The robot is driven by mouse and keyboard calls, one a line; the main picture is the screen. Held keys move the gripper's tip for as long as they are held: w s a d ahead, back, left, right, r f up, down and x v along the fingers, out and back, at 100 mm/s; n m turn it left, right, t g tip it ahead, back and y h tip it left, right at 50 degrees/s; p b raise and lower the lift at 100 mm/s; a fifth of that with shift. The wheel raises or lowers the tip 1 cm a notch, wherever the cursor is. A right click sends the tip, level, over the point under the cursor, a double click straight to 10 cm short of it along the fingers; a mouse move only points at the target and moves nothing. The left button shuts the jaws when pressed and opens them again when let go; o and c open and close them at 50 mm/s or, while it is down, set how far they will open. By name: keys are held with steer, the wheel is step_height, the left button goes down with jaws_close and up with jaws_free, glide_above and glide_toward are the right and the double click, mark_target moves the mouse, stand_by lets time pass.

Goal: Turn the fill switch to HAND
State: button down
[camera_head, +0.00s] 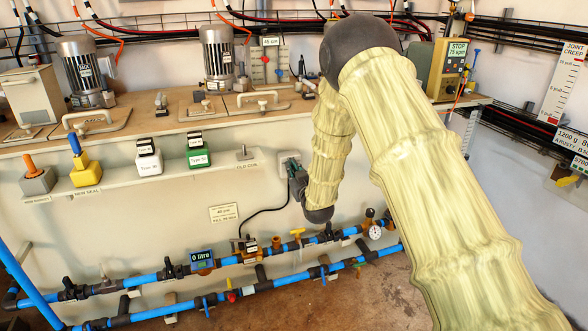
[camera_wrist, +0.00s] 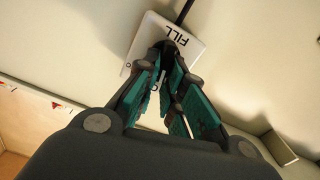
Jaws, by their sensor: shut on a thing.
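The fill switch is a pale plate marked FILL (camera_wrist: 185,42) on the cream wall panel in the wrist view. In the head view the plate (camera_head: 288,156) shows just above my gripper (camera_head: 297,178), partly hidden by it.
A dark cable (camera_head: 262,212) runs from the switch area down to the blue pipes (camera_head: 150,280). A shelf (camera_head: 130,178) with several coloured containers lies to the left. A bench (camera_head: 140,120) with motors stands above. A yellow-green STOP box (camera_head: 447,70) is at the right.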

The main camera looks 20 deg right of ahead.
steer(key=shift+a+f+n+p, duration=0.15)
steer(key=shift+n+p, duration=0.1)
steer(key=shift+n, duration=1)
steer(key=shift+a+n+p, duration=0.15)
steer(key=shift+n+p, duration=0.05)
steer(key=shift+n, duration=1)
steer(key=shift+a+f+n+p, duration=0.15)
steer(key=shift+n+p, duration=0.1)
steer(key=shift+n, duration=1)
steer(key=c, duration=1.5)
jaws_free()
steer(key=s, duration=1.2)
steer(key=shift+d, duration=0.2)
